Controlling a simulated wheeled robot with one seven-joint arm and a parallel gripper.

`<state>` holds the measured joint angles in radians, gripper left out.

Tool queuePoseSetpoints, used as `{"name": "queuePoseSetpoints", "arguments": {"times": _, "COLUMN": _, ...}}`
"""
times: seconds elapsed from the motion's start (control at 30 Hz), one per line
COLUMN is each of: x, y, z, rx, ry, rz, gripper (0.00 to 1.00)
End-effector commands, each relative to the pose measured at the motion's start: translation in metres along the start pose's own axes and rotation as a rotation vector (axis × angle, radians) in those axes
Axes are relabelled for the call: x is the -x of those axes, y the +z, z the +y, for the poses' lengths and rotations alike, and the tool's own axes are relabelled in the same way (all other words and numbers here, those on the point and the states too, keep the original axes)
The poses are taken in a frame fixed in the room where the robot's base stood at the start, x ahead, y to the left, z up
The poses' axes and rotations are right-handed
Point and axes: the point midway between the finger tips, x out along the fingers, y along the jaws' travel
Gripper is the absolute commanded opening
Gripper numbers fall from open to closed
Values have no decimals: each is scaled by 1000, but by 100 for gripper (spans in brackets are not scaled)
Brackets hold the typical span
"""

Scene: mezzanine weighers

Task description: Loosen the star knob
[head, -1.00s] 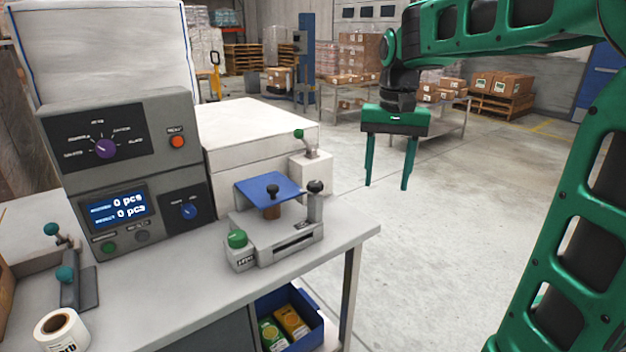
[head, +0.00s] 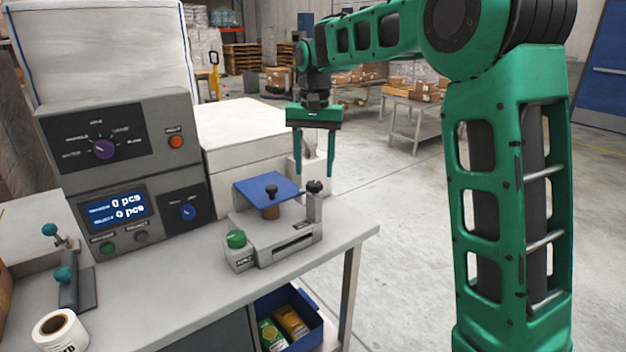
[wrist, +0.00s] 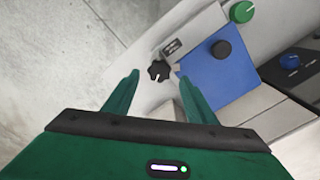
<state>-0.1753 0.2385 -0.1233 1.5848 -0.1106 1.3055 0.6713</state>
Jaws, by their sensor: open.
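The black star knob (head: 315,186) sits on top of an upright grey post at the right end of the small grey fixture (head: 285,243). In the wrist view the lobed star knob (wrist: 159,71) shows between the fingertips, a little apart from them. My gripper (head: 314,174) points down, open and empty, with its fingertips above or just behind the knob. The exact height gap cannot be told.
A blue plate (head: 262,187) with a round black knob (head: 271,191) is left of the star knob. The control console (head: 120,130) stands left. A blue bin (head: 310,315) sits below. Open floor lies right.

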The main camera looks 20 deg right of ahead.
Motion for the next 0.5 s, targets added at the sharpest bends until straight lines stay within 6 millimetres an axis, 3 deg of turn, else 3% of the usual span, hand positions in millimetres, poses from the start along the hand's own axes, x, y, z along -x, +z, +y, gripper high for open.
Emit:
{"name": "queuePoseSetpoints", "arguments": {"times": 0.2, "x": -30, "y": 0, "z": 0, "rx": 0, "ry": 2, "rz": -2, "gripper": 51}}
{"name": "queuePoseSetpoints", "arguments": {"times": 0.5, "x": -41, "y": 0, "z": 0, "rx": 1, "ry": 0, "rz": 0, "gripper": 51}}
